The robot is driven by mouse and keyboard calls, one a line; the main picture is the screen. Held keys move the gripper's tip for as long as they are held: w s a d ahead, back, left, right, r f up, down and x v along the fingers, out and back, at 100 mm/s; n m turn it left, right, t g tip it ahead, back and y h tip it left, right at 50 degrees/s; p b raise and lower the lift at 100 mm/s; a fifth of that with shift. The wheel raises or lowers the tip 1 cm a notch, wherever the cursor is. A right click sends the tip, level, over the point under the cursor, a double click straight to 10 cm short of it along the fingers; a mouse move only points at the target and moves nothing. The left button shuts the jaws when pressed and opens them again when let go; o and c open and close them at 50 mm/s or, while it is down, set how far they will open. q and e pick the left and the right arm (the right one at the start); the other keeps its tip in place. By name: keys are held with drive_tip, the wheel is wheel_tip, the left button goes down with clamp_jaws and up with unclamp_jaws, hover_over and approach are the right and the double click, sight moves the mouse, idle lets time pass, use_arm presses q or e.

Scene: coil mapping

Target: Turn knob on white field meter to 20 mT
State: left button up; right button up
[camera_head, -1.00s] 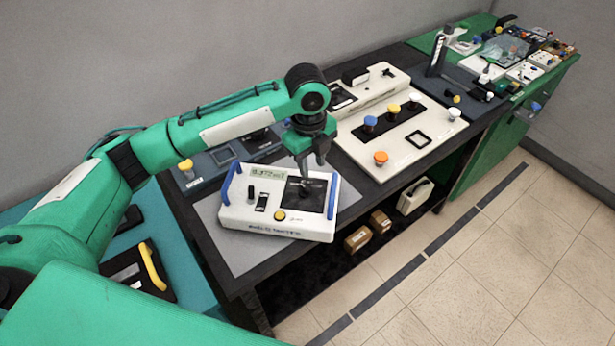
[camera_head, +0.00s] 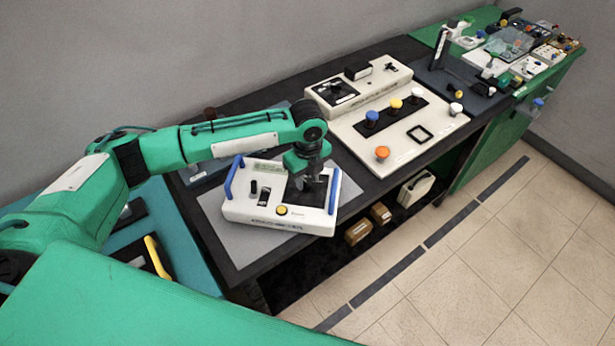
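The white field meter (camera_head: 262,212) lies on a grey mat on the dark bench. It has blue side handles, a small display at the back, dark switches at its left, a yellow button at its front and a black dial panel at its right. My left gripper (camera_head: 308,187) points down over the black dial panel, with its fingertips at or just above the panel. The knob is hidden by the fingers or too dark to make out. I cannot tell whether the fingers are open or shut. My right gripper is not in view.
A large white console (camera_head: 400,125) with blue, yellow, white and orange knobs stands to the right. My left forearm passes over the bench behind the meter. Small boxes (camera_head: 358,232) sit on the lower shelf. The grey mat (camera_head: 240,245) is bare in front of the meter.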

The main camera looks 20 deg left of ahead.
use_arm(q)
drive_tip(key=shift+f, duration=0.8)
clamp_jaws()
